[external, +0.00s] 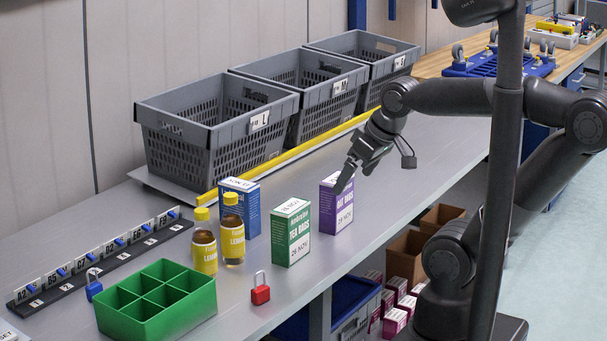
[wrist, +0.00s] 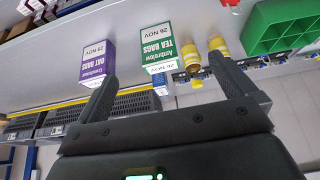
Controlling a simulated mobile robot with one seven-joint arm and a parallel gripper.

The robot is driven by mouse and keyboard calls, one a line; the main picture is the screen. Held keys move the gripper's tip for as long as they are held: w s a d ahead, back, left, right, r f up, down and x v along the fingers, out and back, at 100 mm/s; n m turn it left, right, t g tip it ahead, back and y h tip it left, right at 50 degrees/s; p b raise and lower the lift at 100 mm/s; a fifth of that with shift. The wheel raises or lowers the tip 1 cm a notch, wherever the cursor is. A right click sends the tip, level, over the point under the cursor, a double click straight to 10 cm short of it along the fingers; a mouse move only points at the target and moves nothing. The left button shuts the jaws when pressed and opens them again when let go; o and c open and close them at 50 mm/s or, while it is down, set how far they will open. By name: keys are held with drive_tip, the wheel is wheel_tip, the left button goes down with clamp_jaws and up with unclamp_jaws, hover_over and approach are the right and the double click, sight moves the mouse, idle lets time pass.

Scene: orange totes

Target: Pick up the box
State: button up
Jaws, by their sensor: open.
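Three upright cartons stand on the grey bench. The purple oat bars box (external: 336,208) is nearest my gripper (external: 350,174), the green tea bags box (external: 291,233) is left of it, and a blue box (external: 240,208) is behind the green one. My gripper is open and empty; a finger overlaps the purple box's upper right edge in the external view, and contact cannot be told. In the wrist view, the purple box (wrist: 97,62) is by the left finger, and the green box (wrist: 157,42) shows between the fingers of my gripper (wrist: 165,72), with the blue box (wrist: 159,80) partly hidden behind it.
Two yellow-capped bottles (external: 232,236) stand left of the green box. A red padlock (external: 260,294) and a green divided tray (external: 157,320) are at the front. Grey crates (external: 180,115) line the back behind a yellow strip. The bench right of the purple box is clear.

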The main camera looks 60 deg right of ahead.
drive_tip(key=shift+w, duration=0.15)
drive_tip(key=g, duration=0.1)
approach(293, 207)
drive_tip(key=f, duration=0.1)
drive_tip(key=x, duration=0.5)
drive_tip(key=shift+w+d+f, duration=0.1)
drive_tip(key=shift+f, duration=0.25)
drive_tip(key=shift+w+x, duration=0.25)
drive_tip(key=shift+x, duration=2.35)
drive_tip(key=shift+r, duration=0.1)
drive_tip(key=c, duration=1.3)
